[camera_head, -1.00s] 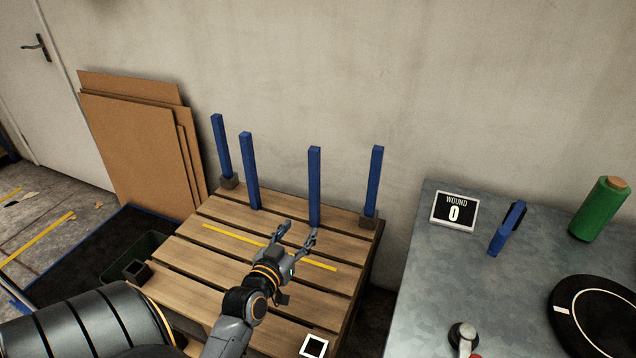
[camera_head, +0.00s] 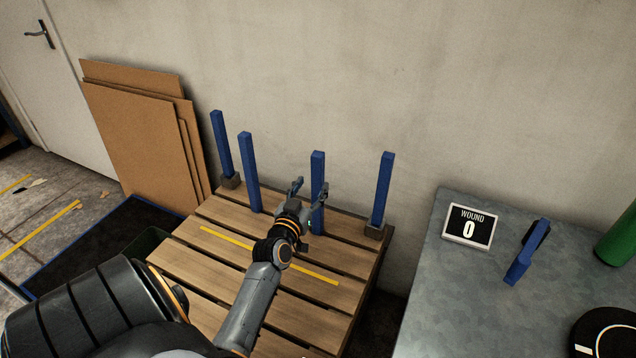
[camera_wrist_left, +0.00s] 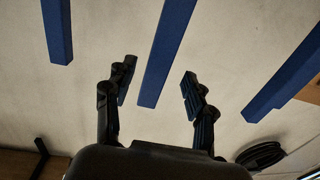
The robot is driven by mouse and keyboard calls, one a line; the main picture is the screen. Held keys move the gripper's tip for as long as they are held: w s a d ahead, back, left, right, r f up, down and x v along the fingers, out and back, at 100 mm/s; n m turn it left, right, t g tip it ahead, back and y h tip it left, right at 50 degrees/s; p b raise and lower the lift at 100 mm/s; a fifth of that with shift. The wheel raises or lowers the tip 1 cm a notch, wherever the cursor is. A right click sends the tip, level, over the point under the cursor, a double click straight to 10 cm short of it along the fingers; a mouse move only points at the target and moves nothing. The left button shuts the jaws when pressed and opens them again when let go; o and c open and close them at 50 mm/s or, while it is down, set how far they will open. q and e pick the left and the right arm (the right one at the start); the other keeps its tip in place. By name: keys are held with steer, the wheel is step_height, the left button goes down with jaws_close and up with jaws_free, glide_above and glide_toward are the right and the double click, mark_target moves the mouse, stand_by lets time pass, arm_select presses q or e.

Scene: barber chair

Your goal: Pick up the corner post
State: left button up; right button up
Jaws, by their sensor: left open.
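Several blue corner posts stand upright at the back of a wooden pallet (camera_head: 215,262): a far-left post (camera_head: 222,145), a second post (camera_head: 249,172), a third post (camera_head: 318,166) and a right post (camera_head: 383,190). The far-left and right ones stand in dark blocks. My left gripper (camera_head: 309,187) is open and empty at the third post, its fingers pointing toward the wall. In the left wrist view the middle post (camera_wrist_left: 165,50) shows between the open fingers (camera_wrist_left: 157,82). I cannot tell whether they touch it. My right gripper is out of view.
Cardboard sheets (camera_head: 140,130) lean on the wall at left. A yellow strip crosses the pallet.

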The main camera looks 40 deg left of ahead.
mark_target(316, 180)
arm_select(q)
steer(key=shift+w+a, duration=0.15)
steer(key=shift+w, duration=0.15)
steer(key=x, duration=0.3)
steer(key=shift+w+a, duration=0.1)
steer(key=shift+w, duration=0.25)
steer(key=shift+w+a, duration=0.2)
steer(key=shift+w, duration=0.25)
steer(key=shift+s, duration=0.1)
steer(key=c, duration=1)
jaws_close()
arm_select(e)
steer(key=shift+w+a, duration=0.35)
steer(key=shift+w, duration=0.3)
